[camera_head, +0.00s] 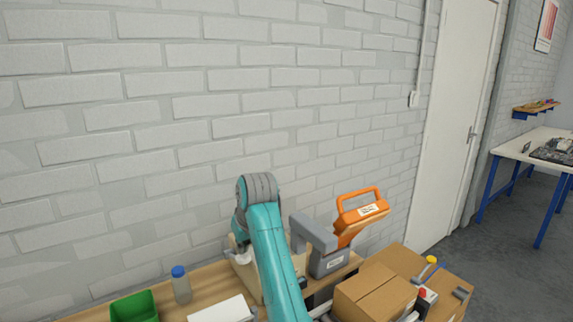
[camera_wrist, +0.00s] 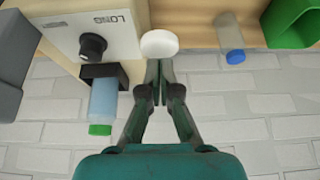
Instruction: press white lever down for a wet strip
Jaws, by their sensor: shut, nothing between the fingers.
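The wrist view shows a pale dispenser (camera_wrist: 118,38) with a black knob and lettering that reads like "LONG". The white rounded end of the lever (camera_wrist: 159,43) sticks out beside its face. My gripper (camera_wrist: 158,68) is shut and empty, with its fingertips right at the edge of the lever's white end; I cannot tell whether they touch.
A blue-capped bottle (camera_head: 181,285) and a green bin (camera_head: 135,307) stand to the left on the wooden bench. An orange-handled device (camera_head: 355,220) and a cardboard box (camera_head: 374,290) stand to the right. A brick wall (camera_head: 130,130) rises behind.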

